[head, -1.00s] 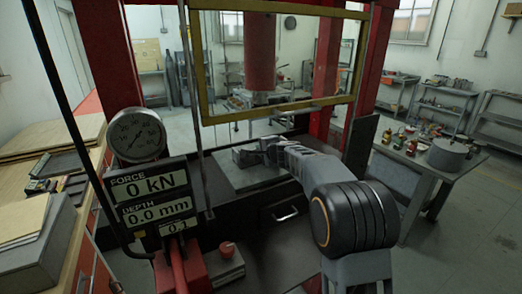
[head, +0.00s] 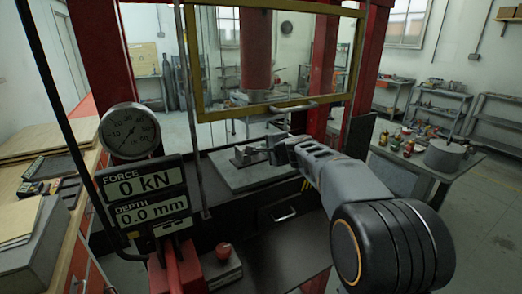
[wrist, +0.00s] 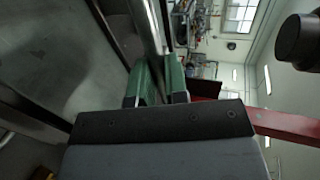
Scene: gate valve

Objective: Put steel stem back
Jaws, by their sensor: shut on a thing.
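My gripper (head: 275,150) reaches over the grey plate on the press bed in the head view. In the wrist view its green-padded fingers (wrist: 157,82) are closed around a shiny steel rod, the steel stem (wrist: 147,28), which runs up out of the top of the picture. The stem's far end is out of view there. In the head view a small grey metal piece (head: 245,155) shows just left of the fingertips; I cannot tell whether it is part of the stem or a separate fixture on the plate.
The grey plate (head: 235,178) lies on the press bed. A yellow-framed guard (head: 300,106) hangs in front of the red ram (head: 256,50). A force display (head: 145,195) and dial gauge (head: 129,131) stand at left. A bench (head: 425,160) with bottles and a pot is at right.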

